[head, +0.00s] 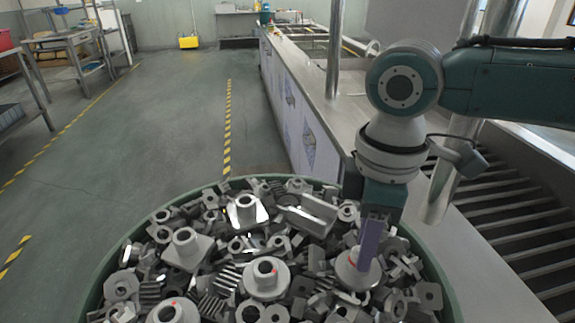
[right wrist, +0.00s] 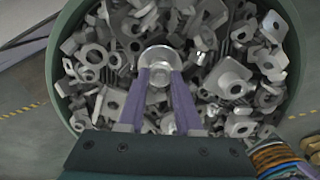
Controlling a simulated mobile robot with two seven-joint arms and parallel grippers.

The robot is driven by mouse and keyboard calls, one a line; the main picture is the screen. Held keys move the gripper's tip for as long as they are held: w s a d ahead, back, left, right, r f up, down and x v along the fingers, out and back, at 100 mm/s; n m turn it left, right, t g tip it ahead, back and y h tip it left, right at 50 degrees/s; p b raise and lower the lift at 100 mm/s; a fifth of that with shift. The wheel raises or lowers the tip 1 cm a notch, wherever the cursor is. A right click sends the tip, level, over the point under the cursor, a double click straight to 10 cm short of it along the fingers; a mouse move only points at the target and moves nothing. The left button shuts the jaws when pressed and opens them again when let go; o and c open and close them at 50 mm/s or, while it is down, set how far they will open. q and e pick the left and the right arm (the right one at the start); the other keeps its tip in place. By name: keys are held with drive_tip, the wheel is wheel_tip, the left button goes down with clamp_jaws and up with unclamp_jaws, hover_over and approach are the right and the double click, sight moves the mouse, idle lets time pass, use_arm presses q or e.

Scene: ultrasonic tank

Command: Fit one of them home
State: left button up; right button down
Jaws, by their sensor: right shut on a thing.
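A round green bin (head: 101,285) is heaped with grey metal parts: flanged hubs, square flanges, brackets, nuts and finned blocks. My right gripper (head: 365,258) points down into the right side of the heap, its purple fingers shut on a grey flanged hub (head: 346,273). In the right wrist view the hub (right wrist: 161,52) sits between the two fingertips (right wrist: 160,76). I cannot tell whether the hub still touches parts below it. My left gripper is not in view.
A long steel counter (head: 337,118) with sinks runs along the right, with a slatted rack (head: 510,225) near the bin. Shelves (head: 85,45) stand at the left. The floor (head: 160,125) between is clear, with yellow-black tape lines. A yellow box (head: 189,42) stands far back.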

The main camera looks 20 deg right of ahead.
idle(0.7)
drive_tip(key=shift+p, duration=0.35)
idle(0.5)
drive_tip(key=c, duration=0.5)
unclamp_jaws()
wheel_tip(320, 180, up, 10)
drive_tip(key=shift+f+p, duration=0.1)
drive_tip(key=shift+p, duration=0.3)
